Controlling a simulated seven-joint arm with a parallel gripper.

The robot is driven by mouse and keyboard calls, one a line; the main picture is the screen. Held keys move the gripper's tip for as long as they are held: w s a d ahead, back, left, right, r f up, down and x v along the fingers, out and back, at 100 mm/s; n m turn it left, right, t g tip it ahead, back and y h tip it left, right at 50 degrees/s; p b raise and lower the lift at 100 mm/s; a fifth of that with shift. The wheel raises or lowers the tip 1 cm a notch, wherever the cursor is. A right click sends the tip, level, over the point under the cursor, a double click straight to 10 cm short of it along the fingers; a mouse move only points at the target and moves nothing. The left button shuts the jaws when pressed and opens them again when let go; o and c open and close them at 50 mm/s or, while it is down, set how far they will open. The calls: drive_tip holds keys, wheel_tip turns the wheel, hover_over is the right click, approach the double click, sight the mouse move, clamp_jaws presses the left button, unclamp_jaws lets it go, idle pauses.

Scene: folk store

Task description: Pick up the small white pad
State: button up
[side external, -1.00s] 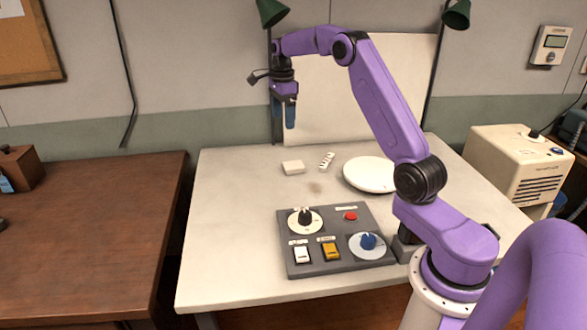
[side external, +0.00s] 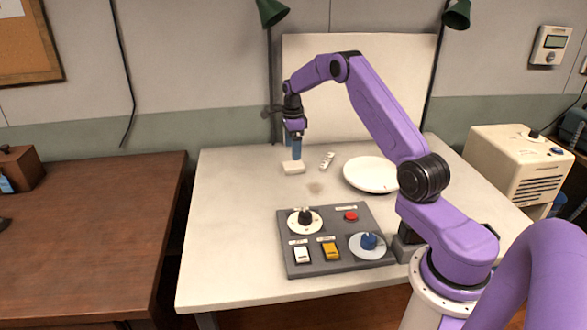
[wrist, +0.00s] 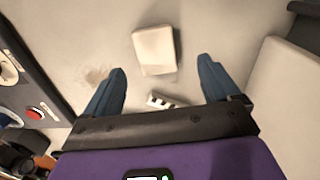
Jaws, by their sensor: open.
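The small white pad (side external: 293,168) lies flat on the light table toward its back. In the wrist view the pad (wrist: 154,50) is ahead of and between my two blue fingers. My gripper (side external: 297,152) hangs pointing down over the pad in the side view, its fingertips close above it. In the wrist view my gripper (wrist: 161,73) is open with nothing between the fingers. Whether the fingers touch the pad cannot be told.
A small white block with dark marks (side external: 327,161) lies right of the pad; a round white plate (side external: 371,175) is further right. A grey control panel (side external: 318,258) with knobs and switches stands in front. A white board (side external: 345,85) stands behind. The table's left side is clear.

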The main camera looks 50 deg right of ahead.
sight(294, 164)
drive_tip(key=shift+s+a+f, duration=0.1)
drive_tip(key=shift+s+f, duration=0.05)
drive_tip(key=shift+f, duration=1.3)
drive_tip(key=shift+s+a+f, duration=0.1)
drive_tip(key=shift+s+f, duration=0.05)
drive_tip(key=shift+f, duration=1.25)
drive_tip(key=shift+c, duration=0.3)
drive_tip(key=c, duration=1.1)
